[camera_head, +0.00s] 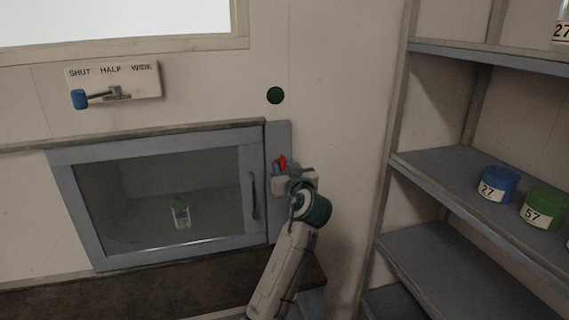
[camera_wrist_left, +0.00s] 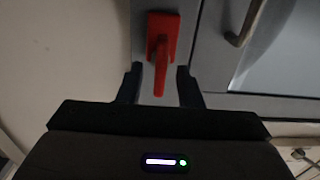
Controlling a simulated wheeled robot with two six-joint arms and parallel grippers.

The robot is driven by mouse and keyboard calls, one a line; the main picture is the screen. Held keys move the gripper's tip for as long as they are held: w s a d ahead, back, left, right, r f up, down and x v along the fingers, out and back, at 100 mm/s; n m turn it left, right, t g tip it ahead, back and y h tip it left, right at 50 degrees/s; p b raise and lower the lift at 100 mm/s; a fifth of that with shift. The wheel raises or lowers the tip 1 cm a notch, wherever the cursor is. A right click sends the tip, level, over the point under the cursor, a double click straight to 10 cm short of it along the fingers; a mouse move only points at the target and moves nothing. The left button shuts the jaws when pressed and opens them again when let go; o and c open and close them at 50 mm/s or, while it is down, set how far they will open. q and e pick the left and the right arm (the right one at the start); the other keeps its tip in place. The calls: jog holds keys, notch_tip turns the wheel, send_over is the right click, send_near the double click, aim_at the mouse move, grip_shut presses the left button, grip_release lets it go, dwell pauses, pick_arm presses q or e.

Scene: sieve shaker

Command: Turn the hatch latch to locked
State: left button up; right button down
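The hatch (camera_head: 157,140) is a grey-framed glass door low on the wall, and it looks closed. The red latch (camera_head: 282,161) is on the grey strip right of the door, partly hidden by my left gripper. In the left wrist view the latch (camera_wrist_left: 161,42) has a square base and a narrow lever pointing down the picture. My left gripper (camera_wrist_left: 159,74) is open, with one dark finger on each side of the lever and gaps between. In the head view my left gripper (camera_head: 281,174) is at the latch. My right gripper is not in view.
A vertical handle (camera_head: 254,196) is on the door's right side. A bottle (camera_head: 181,212) stands behind the glass. Above is a SHUT/HALF/WIDE plate (camera_head: 138,88) with a blue-knobbed lever. Shelves at right hold a blue tin (camera_head: 499,184) and a green tin (camera_head: 543,207).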

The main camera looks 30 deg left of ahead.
pick_arm(q)
jog(key=shift+w+a, duration=0.1)
jog(key=shift+c, duration=0.4)
grip_shut()
jog(key=shift+m, duration=0.3)
jog(key=shift+w+d+f+m+p, duration=0.1)
jog(key=shift+m+p, duration=1.4)
jog(key=shift+m, duration=1.4)
jog(key=shift+w+d+f+m+p, duration=0.1)
jog(key=shift+m+p, duration=1.35)
jog(key=shift+m, duration=1.45)
jog(key=shift+w+d+f+m+p, duration=0.1)
jog(key=shift+m+p, duration=1.4)
jog(key=shift+m, duration=1.4)
jog(key=shift+a, duration=0.1)
